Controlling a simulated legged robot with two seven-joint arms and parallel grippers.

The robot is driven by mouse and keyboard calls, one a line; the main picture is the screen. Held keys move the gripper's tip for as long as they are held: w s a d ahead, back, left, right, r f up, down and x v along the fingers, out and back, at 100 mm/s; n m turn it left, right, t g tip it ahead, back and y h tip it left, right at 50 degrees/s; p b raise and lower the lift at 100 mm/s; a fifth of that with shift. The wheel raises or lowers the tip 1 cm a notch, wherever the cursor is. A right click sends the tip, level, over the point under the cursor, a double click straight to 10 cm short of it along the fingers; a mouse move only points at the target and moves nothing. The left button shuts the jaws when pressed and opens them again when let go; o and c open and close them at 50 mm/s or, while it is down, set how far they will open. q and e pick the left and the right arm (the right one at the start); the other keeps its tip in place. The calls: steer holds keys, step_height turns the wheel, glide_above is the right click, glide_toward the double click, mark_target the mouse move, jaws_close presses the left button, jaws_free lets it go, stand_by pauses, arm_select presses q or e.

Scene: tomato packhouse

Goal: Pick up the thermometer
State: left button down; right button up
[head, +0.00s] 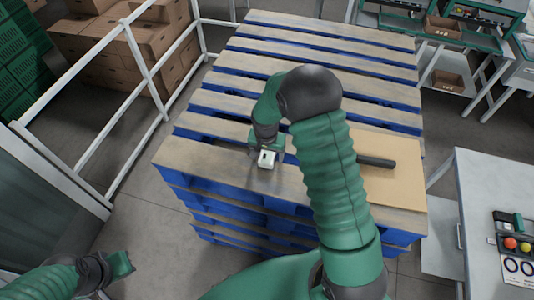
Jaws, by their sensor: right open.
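A small white device with a dark window, which looks like the thermometer (267,159), is at the front edge of the pallet stack's top. My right gripper (266,151) points down over it, with its green fingers open on either side. Whether the fingers touch it cannot be told; the gripper hides its upper part. My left gripper (122,264) is low at the left, over the floor and away from the pallets; its jaw opening is not clear.
The stack of blue pallets with wooden slats (225,164) has gaps between its slats. A cardboard sheet (400,190) with a dark cylinder (376,162) lies right of my arm. White rails (150,80) stand left, a grey table (500,180) right.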

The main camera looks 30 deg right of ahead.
steer(key=shift+s+d, duration=0.1)
steer(key=shift+d, duration=0.1)
steer(key=shift+d+f, duration=0.2)
steer(key=c, duration=0.4)
steer(key=shift+w+a, duration=0.35)
steer(key=c, duration=0.7)
steer(key=shift+s+a+r, duration=0.1)
steer(key=shift+a+r, duration=0.05)
steer(key=c, duration=0.5)
steer(key=shift+o, duration=0.2)
